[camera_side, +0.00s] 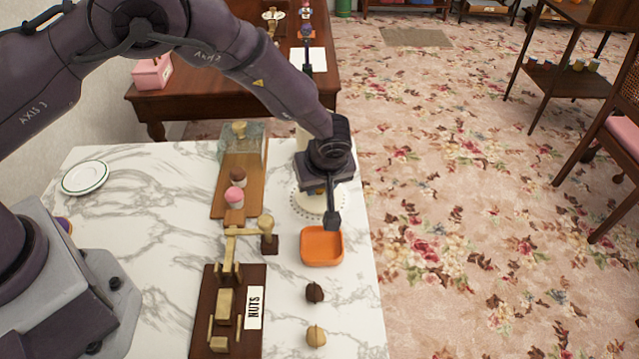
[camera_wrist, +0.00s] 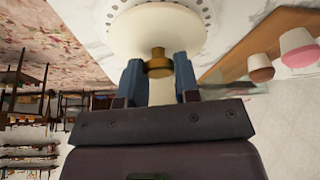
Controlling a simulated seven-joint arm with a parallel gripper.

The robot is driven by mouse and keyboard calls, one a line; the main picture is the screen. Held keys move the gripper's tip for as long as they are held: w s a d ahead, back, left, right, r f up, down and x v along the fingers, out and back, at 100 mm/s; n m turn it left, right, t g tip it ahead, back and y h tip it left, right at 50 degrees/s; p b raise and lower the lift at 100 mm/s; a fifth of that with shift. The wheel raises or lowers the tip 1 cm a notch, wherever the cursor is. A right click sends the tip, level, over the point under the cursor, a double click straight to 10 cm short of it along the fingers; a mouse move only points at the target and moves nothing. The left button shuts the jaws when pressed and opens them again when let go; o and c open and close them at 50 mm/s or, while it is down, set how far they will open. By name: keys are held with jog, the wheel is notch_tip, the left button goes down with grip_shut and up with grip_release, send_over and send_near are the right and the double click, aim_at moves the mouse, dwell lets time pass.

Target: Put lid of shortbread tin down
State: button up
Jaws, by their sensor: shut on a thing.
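The lid (camera_wrist: 158,32) is a round cream disc with a brass knob (camera_wrist: 158,64), seen at the top of the wrist view. My gripper (camera_wrist: 159,70) is shut on the knob, one blue-grey finger on each side. Around the lid shows a white mat with a pierced edge (camera_wrist: 205,10). In the side view my gripper (camera_side: 318,188) is over this mat (camera_side: 299,203), near the counter's right edge, and hides much of the lid. A cream upright body (camera_side: 302,139), perhaps the tin, is partly hidden behind my gripper. I cannot tell whether the lid touches the mat.
An orange dish (camera_side: 322,246) is just in front of the mat. To the left are a wooden board (camera_side: 236,168) with cupcakes (camera_side: 235,197) and a nut-cracking stand (camera_side: 228,312). Two nuts (camera_side: 315,292) lie in front.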

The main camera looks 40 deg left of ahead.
jog(key=shift+f, duration=0.5)
jog(key=o, duration=0.9)
jog(key=shift+f, duration=0.1)
